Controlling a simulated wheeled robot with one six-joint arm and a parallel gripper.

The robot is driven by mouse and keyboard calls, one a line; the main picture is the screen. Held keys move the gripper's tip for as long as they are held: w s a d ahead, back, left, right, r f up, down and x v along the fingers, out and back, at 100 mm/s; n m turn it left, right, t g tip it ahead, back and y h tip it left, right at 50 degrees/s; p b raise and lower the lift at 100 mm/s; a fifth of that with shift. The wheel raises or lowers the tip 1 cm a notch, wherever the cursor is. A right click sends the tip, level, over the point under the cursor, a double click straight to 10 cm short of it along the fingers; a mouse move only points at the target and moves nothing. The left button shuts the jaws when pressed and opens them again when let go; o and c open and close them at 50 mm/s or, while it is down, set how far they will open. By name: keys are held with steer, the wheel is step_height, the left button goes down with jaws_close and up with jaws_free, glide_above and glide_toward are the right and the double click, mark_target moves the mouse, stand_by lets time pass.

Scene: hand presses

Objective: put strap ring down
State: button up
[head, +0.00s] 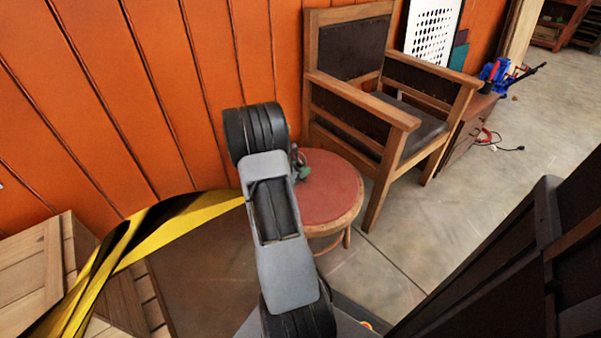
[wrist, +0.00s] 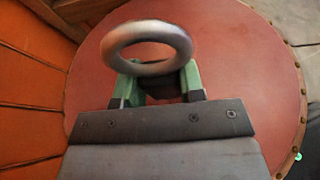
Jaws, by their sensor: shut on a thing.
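A grey metal strap ring (wrist: 148,69) is held in front of the wrist camera. My gripper (wrist: 157,82), with green fingers, is shut on the ring's near side. A round stool (wrist: 235,75) with a red top and a studded rim lies behind the ring in the wrist view. In the head view the stool (head: 332,192) stands beyond my arm, and part of my gripper (head: 299,166) shows over its left side. The ring cannot be made out there. I cannot tell the gap between ring and stool top.
A wooden armchair (head: 400,118) stands right behind the stool. An orange plank wall (head: 150,90) runs along the left. A wooden crate (head: 45,265) and a yellow-black strap (head: 180,225) are at lower left. Open concrete floor (head: 480,195) lies to the right.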

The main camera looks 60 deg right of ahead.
steer(key=shift+f+b, duration=0.3)
steer(key=shift+f, duration=0.2)
steer(key=o, duration=1)
steer(key=shift+r, duration=0.15)
